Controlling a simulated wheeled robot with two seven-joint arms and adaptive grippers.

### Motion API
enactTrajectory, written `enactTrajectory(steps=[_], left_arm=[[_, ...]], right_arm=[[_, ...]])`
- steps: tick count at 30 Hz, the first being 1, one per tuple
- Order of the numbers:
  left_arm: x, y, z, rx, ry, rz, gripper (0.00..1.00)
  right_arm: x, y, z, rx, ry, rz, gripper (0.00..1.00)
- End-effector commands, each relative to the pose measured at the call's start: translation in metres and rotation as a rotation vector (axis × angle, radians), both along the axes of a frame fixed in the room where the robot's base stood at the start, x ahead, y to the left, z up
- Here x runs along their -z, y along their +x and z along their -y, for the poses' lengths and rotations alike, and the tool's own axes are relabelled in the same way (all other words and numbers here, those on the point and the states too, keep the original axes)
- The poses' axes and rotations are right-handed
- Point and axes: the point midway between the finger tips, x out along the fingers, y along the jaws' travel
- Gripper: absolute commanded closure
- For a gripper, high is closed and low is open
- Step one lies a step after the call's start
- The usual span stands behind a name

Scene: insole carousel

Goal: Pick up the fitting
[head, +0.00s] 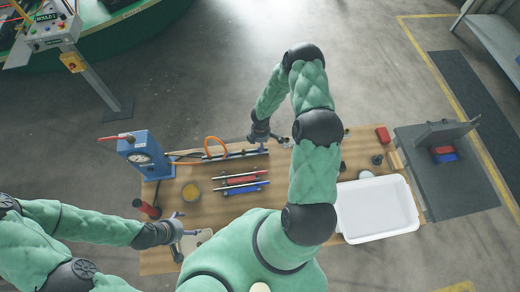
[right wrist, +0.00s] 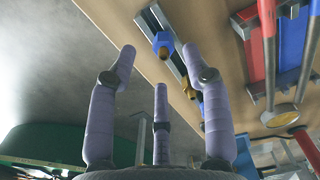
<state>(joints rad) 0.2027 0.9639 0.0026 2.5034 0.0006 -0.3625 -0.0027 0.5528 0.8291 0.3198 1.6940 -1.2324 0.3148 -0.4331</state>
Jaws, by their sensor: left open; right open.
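In the right wrist view a blue-and-brass fitting (right wrist: 163,43) sits on a grey rail (right wrist: 148,20), with a brass piece (right wrist: 189,88) further along it. Which of these is the task's fitting I cannot tell. My right gripper (right wrist: 159,62) is open, its purple fingers spread and empty, apart from the pieces as far as I can see. In the head view my right gripper (head: 277,139) is at the table's far edge, right of the rail (head: 235,154). My left gripper (head: 186,224) is open and empty over the table's near left.
The wooden table (head: 205,208) also holds a blue gauge box (head: 143,154), a red-and-blue tool rack (head: 242,183), a yellowish round dish (head: 191,192), a red cylinder (head: 147,209) and a white tray (head: 376,208). A grey stand (head: 455,185) is at the right.

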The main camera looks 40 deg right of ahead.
Motion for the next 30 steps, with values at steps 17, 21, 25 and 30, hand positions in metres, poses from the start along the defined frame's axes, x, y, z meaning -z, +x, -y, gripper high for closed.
enactTrajectory(steps=[17,21,25,30], left_arm=[[-0.011,0.0,0.0,0.0,0.0,0.0,0.11],[-0.011,0.0,0.0,0.0,0.0,0.0,0.11],[-0.011,0.0,0.0,0.0,0.0,0.0,0.11],[-0.011,0.0,0.0,0.0,0.0,0.0,0.11]], right_arm=[[0.046,-0.002,-0.003,0.001,0.0,-0.001,0.5],[0.046,-0.002,-0.003,0.001,0.0,-0.001,0.53],[0.046,-0.002,-0.003,0.001,0.0,-0.001,0.9],[0.046,-0.002,-0.003,0.001,0.0,-0.001,1.0]])
